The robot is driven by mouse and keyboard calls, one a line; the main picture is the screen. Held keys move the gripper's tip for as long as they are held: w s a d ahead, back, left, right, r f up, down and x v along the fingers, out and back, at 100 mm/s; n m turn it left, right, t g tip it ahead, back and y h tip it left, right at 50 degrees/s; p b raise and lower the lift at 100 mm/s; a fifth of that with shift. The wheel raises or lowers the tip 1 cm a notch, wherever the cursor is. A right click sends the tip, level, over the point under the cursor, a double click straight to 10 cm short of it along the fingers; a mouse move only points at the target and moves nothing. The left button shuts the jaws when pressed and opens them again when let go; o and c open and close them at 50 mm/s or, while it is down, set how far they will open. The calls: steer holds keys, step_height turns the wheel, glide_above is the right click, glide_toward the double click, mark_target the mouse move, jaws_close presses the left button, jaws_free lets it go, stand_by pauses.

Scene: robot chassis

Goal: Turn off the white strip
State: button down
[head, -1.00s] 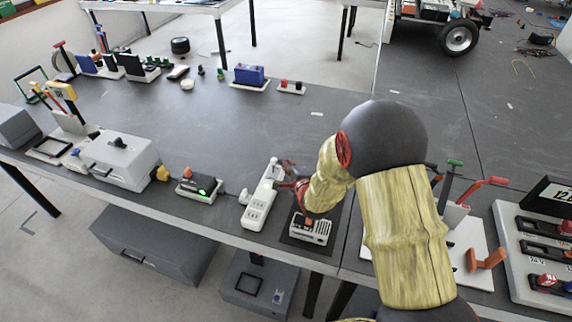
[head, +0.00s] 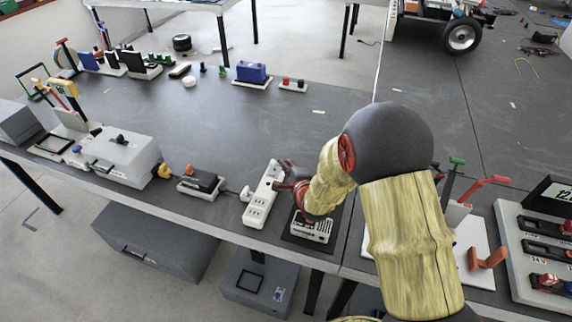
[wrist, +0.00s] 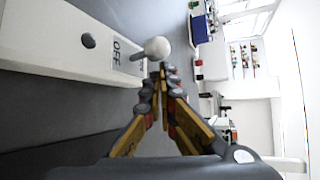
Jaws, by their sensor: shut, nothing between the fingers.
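The white strip (head: 258,203) lies on the dark bench, a long white bar with sockets, left of my arm. In the wrist view the strip (wrist: 60,40) shows an OFF label, a dark round spot and a white ball-ended toggle (wrist: 157,48) leaning toward the OFF label. My gripper (wrist: 162,72) is shut and empty, its fingertips right beside the ball; I cannot tell if they touch it. In the head view my gripper (head: 287,173) is at the strip's far end, partly hidden by my wrist.
A grey box (head: 122,160) is further left.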

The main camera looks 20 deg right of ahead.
steer(key=shift+r, duration=0.15)
steer(key=shift+r+p, duration=0.45)
steer(key=shift+r, duration=0.25)
steer(key=shift+s, duration=0.1)
steer(key=v, duration=1.1)
steer(key=shift+s+r, duration=0.2)
steer(key=shift+s, duration=0.2)
